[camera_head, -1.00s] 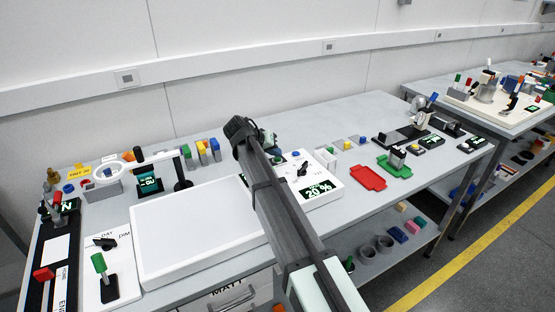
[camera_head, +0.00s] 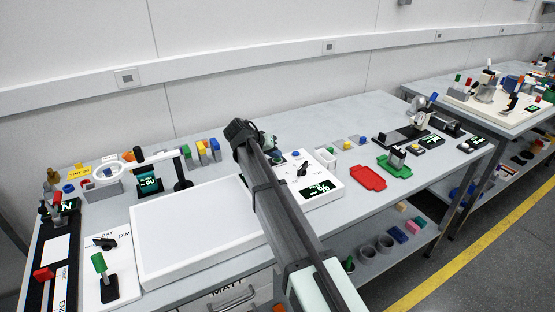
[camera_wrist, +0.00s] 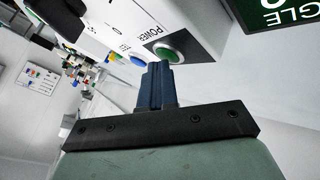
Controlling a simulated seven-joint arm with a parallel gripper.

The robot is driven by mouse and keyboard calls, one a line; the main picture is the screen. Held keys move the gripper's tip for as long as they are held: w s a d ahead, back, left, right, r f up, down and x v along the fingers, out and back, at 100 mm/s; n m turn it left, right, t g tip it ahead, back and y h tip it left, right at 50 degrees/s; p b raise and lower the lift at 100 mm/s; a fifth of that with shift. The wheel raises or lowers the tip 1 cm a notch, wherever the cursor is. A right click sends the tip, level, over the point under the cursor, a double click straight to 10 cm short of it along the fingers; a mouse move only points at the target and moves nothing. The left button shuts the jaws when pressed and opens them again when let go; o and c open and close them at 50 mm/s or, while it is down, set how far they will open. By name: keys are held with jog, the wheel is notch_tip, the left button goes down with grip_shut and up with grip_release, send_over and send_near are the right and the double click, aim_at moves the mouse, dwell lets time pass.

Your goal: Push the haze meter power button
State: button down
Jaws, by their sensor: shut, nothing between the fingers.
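The haze meter (camera_head: 330,199) is a white box with a dark green-lit display, on the bench right of my arm in the head view. In the wrist view its white panel (camera_wrist: 112,30) carries a round green button (camera_wrist: 168,53) in a dark ring, labelled POWER, and a blue button (camera_wrist: 138,61) labelled TEST. My gripper (camera_wrist: 158,66) is shut and empty, with its blue fingertips at the near edge of the green button. I cannot tell whether they touch it. In the head view my arm hides the green button, and the fingertips are unclear.
A dark display (camera_wrist: 280,12) reading "GLE" is close by in the wrist view. A large white light panel (camera_head: 195,225) lies left of my arm. A red tray (camera_head: 368,177) and a green tray (camera_head: 394,166) lie to the right. Small coloured blocks stand along the back.

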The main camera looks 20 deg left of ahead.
aim_at(276, 160)
jog(key=shift+r, duration=0.4)
jog(key=shift+r, duration=3)
jog(key=shift+w+d, duration=0.1)
